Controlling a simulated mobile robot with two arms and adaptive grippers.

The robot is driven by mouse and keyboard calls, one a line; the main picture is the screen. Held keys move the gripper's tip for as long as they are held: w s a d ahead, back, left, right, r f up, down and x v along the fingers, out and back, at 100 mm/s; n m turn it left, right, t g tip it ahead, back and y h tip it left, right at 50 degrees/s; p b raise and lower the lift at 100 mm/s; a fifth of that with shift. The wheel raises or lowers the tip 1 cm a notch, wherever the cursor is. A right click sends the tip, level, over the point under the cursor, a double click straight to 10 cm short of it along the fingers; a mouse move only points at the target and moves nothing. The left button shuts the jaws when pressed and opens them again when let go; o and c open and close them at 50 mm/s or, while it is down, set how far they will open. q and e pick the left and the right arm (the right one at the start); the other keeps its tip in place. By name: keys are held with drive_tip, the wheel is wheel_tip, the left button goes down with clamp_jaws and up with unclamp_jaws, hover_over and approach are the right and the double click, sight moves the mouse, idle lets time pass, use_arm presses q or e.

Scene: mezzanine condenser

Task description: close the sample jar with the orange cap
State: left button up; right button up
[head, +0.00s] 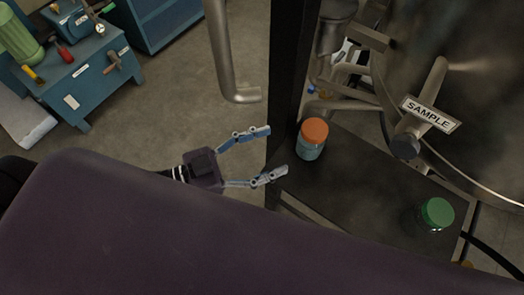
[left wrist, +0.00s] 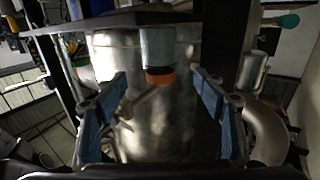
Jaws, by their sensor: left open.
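The sample jar (head: 311,151) is a clear, bluish jar standing upright on a dark shelf (head: 365,185). The orange cap (head: 314,130) sits on top of its mouth; I cannot tell whether it is tightened. My left gripper (head: 275,151) is open and empty, just left of the jar, its fingers pointing toward it. In the left wrist view the scene looks upside down. There the jar (left wrist: 156,44) and cap (left wrist: 160,77) appear ahead, centred between the spread fingers (left wrist: 160,84), with no contact visible. My right gripper is not in view.
A green-capped item (head: 436,213) stands at the shelf's right end. A dark upright post (head: 291,75) rises close beside the jar. Behind is a metal vessel with a SAMPLE label (head: 431,113) and a tap (head: 405,147). A pipe (head: 228,60) hangs left of the post.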

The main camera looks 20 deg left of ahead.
use_arm(q)
drive_tip(key=shift+s+a, duration=0.4)
drive_tip(key=shift+a, duration=0.15)
idle(0.4)
